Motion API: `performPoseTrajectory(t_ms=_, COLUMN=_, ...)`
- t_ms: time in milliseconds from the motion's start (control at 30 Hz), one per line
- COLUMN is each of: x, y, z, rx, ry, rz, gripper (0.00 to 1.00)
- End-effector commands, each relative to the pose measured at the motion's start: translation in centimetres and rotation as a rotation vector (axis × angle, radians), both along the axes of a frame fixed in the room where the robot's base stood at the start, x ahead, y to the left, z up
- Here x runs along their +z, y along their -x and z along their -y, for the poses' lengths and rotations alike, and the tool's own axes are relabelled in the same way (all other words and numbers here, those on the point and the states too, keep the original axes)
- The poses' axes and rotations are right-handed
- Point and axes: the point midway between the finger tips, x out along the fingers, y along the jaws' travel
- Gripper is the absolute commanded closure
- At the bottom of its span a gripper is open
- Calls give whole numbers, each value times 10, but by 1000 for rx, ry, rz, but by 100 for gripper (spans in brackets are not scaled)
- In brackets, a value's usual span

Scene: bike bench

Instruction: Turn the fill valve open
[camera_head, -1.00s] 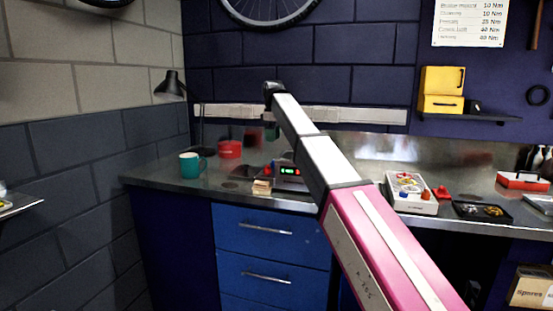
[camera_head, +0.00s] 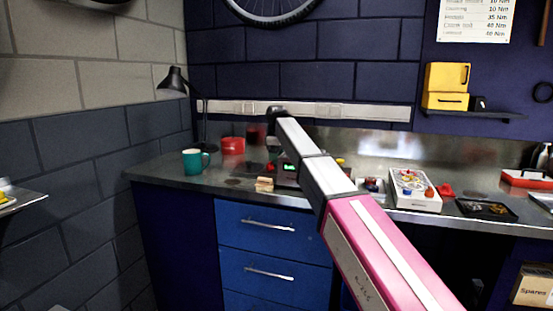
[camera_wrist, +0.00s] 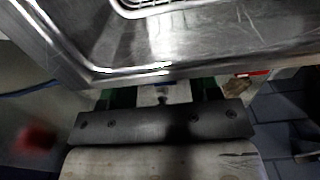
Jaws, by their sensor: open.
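I cannot make out the fill valve for certain in either view. In the head view a small grey unit with a lit green display (camera_head: 287,168) stands on the bench, partly hidden behind my arm. A shiny metal panel with a raised rim (camera_wrist: 150,50) fills the upper part of that view, close beyond the fingers. I cannot tell whether they touch it.
Right of my arm are a white box with coloured parts (camera_head: 415,190) and a black tray (camera_head: 487,208). Blue drawers (camera_head: 270,245) are below.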

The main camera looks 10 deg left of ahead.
Motion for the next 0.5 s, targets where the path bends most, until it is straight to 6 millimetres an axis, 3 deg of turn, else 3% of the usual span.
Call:
performPoseTrajectory(t_ms=200, x=0, y=0, z=0, rx=0, ry=0, rz=0, gripper=46)
performPoseTrajectory(t_ms=333, x=0, y=0, z=0, rx=0, ry=0, rz=0, gripper=89)
performPoseTrajectory(t_ms=367, x=0, y=0, z=0, rx=0, ry=0, rz=0, gripper=93)
performPoseTrajectory(t_ms=500, x=0, y=0, z=0, rx=-6, ry=0, rz=0, gripper=92)
